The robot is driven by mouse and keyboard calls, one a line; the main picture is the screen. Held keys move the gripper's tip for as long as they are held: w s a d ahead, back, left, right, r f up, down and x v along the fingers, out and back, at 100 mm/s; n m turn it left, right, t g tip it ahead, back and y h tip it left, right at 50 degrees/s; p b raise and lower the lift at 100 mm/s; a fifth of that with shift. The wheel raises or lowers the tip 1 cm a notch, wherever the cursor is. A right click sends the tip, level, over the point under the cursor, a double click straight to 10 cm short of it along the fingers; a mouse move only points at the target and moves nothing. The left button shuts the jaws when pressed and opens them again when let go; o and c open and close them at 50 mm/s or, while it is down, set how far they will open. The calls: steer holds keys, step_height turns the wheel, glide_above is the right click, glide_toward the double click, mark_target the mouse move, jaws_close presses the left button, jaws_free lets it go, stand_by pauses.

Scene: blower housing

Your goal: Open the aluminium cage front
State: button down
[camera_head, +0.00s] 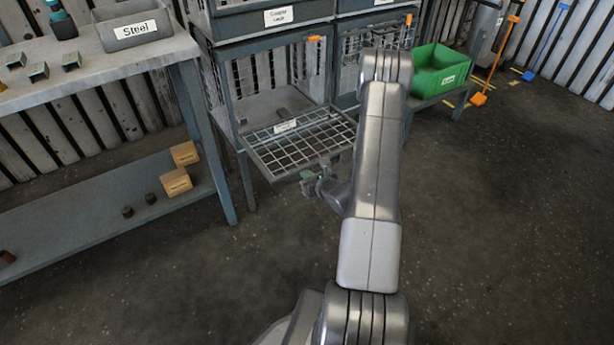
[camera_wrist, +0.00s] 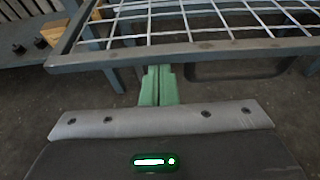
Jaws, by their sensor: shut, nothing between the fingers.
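The wire-mesh cage front (camera_head: 300,143) hangs folded down and out from the lower left cage, close to level. Its small label is too small to read surely. In the wrist view its grey front bar (camera_wrist: 210,50) and white mesh cross the upper part. My gripper (camera_head: 308,184) is at the outer edge of this front. In the wrist view the green fingers of my gripper (camera_wrist: 158,72) are shut together with nothing between them. Their tips are at or just under the bar; I cannot tell if they touch it.
A cage with a mesh front (camera_head: 350,65) stands to the right, partly behind my arm. A green bin (camera_head: 440,72) is beyond it. A workbench (camera_head: 110,55) with a grey Steel bin (camera_head: 135,32) is at left, with small boxes (camera_head: 177,182) on its lower shelf. The floor at right is clear.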

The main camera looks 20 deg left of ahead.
steer(key=shift+w+a+r+p, duration=0.1)
steer(key=shift+r+p, duration=0.05)
steer(key=shift+r, duration=1.2)
steer(key=shift+w+a+r+p, duration=0.1)
steer(key=shift+r+p, duration=0.05)
steer(key=shift+r, duration=1.2)
steer(key=shift+f, duration=0.1)
